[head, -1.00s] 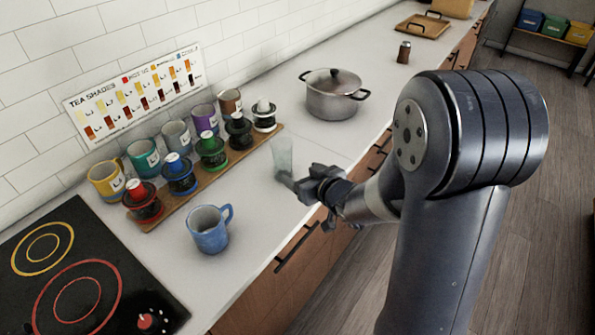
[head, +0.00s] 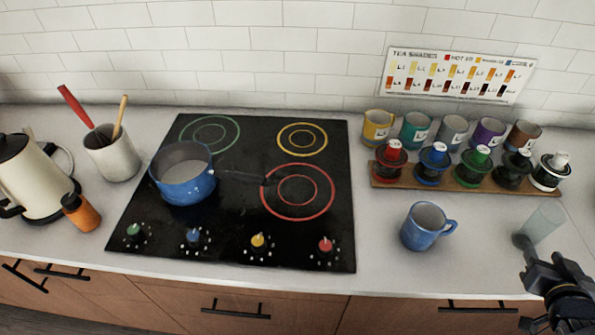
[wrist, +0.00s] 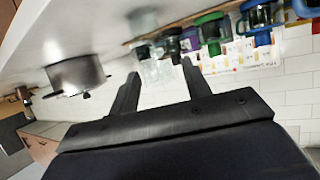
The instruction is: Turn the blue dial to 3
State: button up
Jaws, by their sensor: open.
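The blue dial (head: 193,237) is on the front edge of the black cooktop (head: 330,240), second from the left in the row of knobs. Small marks ring it, but they are too small to read. A blue pan (head: 183,185) stands on the cooktop behind it, its dark handle pointing right. My gripper (head: 540,262) is at the far right of the head view, well away from the dial.
Green (head: 133,231), yellow (head: 259,242) and red (head: 325,247) dials flank the blue one. A blue mug (head: 424,227), a clear glass (head: 543,222) and a wooden rack (head: 470,185) stand to the right. An orange-brown shaker (head: 82,213) stands left of the cooktop. The counter's front edge is clear.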

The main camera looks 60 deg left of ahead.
aim_at(195, 239)
jog(key=u, duration=2.6)
